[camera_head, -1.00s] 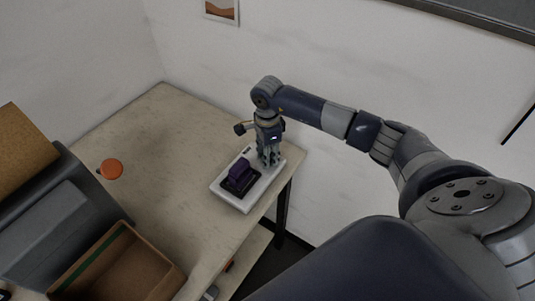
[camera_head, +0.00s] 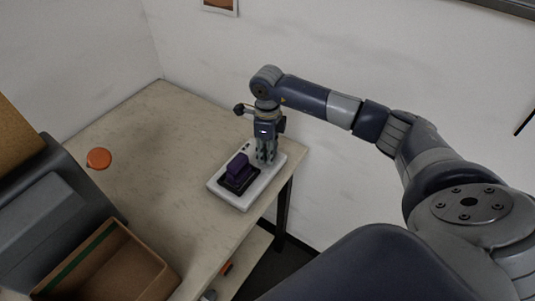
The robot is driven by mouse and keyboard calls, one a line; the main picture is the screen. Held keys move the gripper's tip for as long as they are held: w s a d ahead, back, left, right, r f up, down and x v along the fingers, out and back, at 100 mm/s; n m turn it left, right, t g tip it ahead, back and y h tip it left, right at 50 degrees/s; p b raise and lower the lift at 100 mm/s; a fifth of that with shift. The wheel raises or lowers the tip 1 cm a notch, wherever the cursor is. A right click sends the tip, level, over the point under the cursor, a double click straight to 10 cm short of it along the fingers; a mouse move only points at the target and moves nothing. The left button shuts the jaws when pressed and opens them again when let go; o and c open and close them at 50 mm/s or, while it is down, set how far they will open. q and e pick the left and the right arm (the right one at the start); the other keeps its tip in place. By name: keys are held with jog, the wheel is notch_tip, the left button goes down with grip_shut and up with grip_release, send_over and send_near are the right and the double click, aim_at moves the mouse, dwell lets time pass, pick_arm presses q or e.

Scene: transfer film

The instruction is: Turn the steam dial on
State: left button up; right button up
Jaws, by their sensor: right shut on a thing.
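A white appliance (camera_head: 236,196) with a dark panel and a purple block-shaped part (camera_head: 239,170) sits on the table near its right edge. My right gripper (camera_head: 265,160) points straight down over the back right part of the appliance. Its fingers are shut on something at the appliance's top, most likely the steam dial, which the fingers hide. My left gripper is not in view.
The beige table (camera_head: 160,140) has free room left of and behind the appliance. An orange round object (camera_head: 99,158) lies at its left. A dark grey machine (camera_head: 45,215) and an open brown box (camera_head: 110,265) stand at the lower left. A wall is close behind.

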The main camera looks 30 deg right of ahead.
jog(key=m+b, duration=0.2)
jog(key=m, duration=0.3)
jog(key=shift+m, duration=0.3)
jog(key=m+b, duration=0.1)
jog(key=m, duration=0.3)
jog(key=shift+r+m, duration=0.1)
jog(key=shift+m, duration=0.3)
jog(key=shift+w+m, duration=0.1)
jog(key=shift+m, duration=0.2)
